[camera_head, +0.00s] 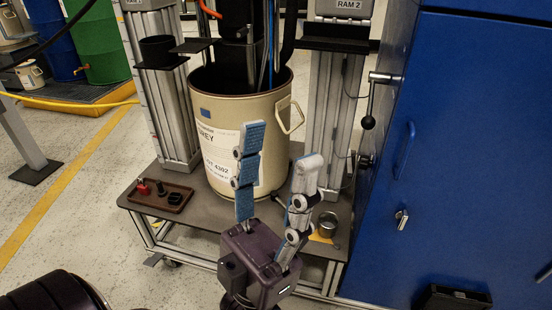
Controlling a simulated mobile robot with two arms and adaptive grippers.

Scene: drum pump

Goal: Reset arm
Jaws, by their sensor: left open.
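My left gripper (283,146) rises from the bottom middle in the head view, fingers pointing up and spread apart. It is open, with nothing between its fingers. Behind it stands a beige drum (223,112) with a label and a wire handle on its right side. The gripper hides part of the drum's front. Dark pump parts and hoses go down into the drum's open top. A lever with a black knob (368,122) sits at the right post beside the blue cabinet. My right gripper is not in view.
The drum stands on a grey cart (190,222) with a brown tray (160,195) of small parts at left and a metal cup (327,224) at right. A blue cabinet (470,150) fills the right side. Open floor lies at left, before blue and green barrels (103,42).

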